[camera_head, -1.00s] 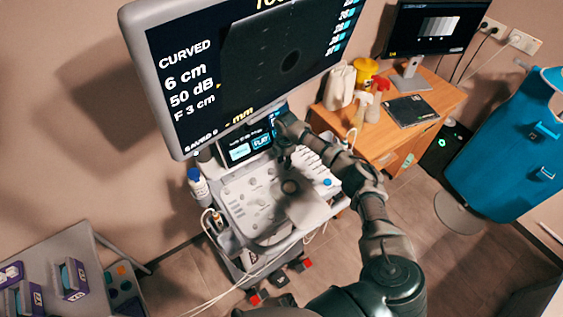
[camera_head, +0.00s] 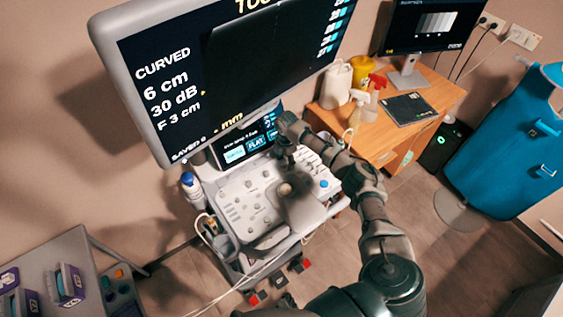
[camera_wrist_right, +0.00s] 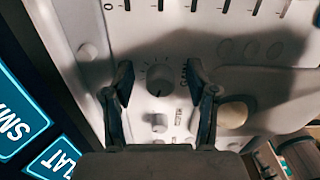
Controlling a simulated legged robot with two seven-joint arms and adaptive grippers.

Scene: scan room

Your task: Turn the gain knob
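The ultrasound console panel (camera_head: 238,203) is light grey with several knobs and buttons. In the right wrist view a round grey knob with tick marks around it (camera_wrist_right: 159,80) lies between the fingertips of my right gripper (camera_wrist_right: 160,82). The two fingers are apart, with a gap on each side of the knob. A smaller knob (camera_wrist_right: 157,122) lies below it. In the head view my right gripper (camera_head: 284,158) points down over the panel and hides the knob. The big monitor (camera_head: 170,85) reads 30 dB. My left gripper is not in view.
A small touchscreen (camera_head: 247,143) stands just behind the panel. A bottle (camera_head: 191,187) is at the console's left side. An orange desk (camera_head: 440,100) with bottles stands at the right; a blue apron (camera_head: 510,150) hangs beyond. Several cables hang near the console front.

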